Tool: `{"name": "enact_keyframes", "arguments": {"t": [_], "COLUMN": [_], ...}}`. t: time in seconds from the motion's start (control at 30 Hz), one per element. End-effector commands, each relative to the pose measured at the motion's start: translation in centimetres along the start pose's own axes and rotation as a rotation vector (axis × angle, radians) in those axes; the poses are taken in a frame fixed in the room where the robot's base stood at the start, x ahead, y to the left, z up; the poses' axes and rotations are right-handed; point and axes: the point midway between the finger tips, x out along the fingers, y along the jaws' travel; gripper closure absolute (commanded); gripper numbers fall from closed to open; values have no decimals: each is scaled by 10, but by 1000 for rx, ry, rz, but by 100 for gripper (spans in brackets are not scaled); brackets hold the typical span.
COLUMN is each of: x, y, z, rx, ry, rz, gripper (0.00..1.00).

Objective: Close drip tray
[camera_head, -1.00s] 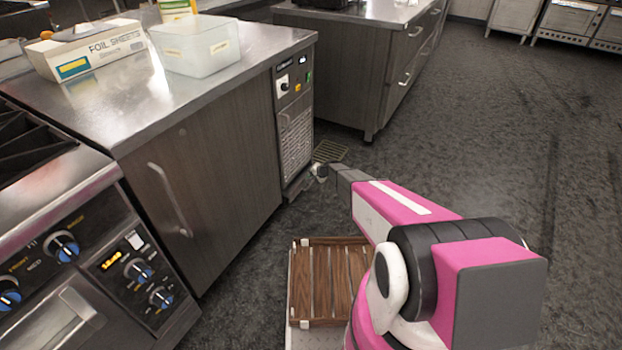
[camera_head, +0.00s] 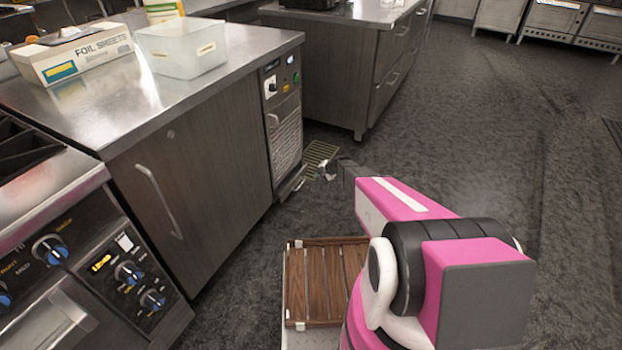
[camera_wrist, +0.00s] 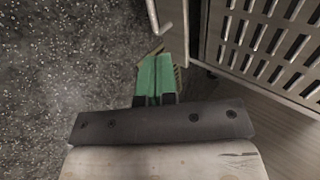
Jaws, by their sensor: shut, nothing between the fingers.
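The narrow metal unit (camera_head: 283,125) with the slatted front stands at the end of the counter. A low metal piece juts out at its foot and looks like the drip tray (camera_head: 290,185); it is small and I cannot tell exactly how far out it is. My gripper (camera_head: 326,172) is low over the floor, just right of that piece and apparently apart from it. In the wrist view, my gripper's green fingers (camera_wrist: 156,76) are together with nothing between them. The slatted front (camera_wrist: 268,40) fills the right side there.
A floor grate (camera_head: 319,154) lies behind my gripper. The wooden cabinet (camera_head: 195,180) stands left, and another counter (camera_head: 335,70) behind. Open floor (camera_head: 500,140) lies to the right.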

Motion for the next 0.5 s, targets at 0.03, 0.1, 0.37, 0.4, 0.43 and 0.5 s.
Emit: {"name": "enact_keyframes", "arguments": {"t": [0.03,0.1,0.37,0.4,0.43,0.5], "x": [-7,-10,17,22,26,34], "y": [0,1,28,33,37,46], "z": [1,2,13,16,17,21], "rx": [0,1,10,11,11,8], "ry": [0,-4,-55,-60,-60,-56], "rz": [0,-6,-180,-225,-260,-339], "gripper": [90,67,64,64,64,64]}}
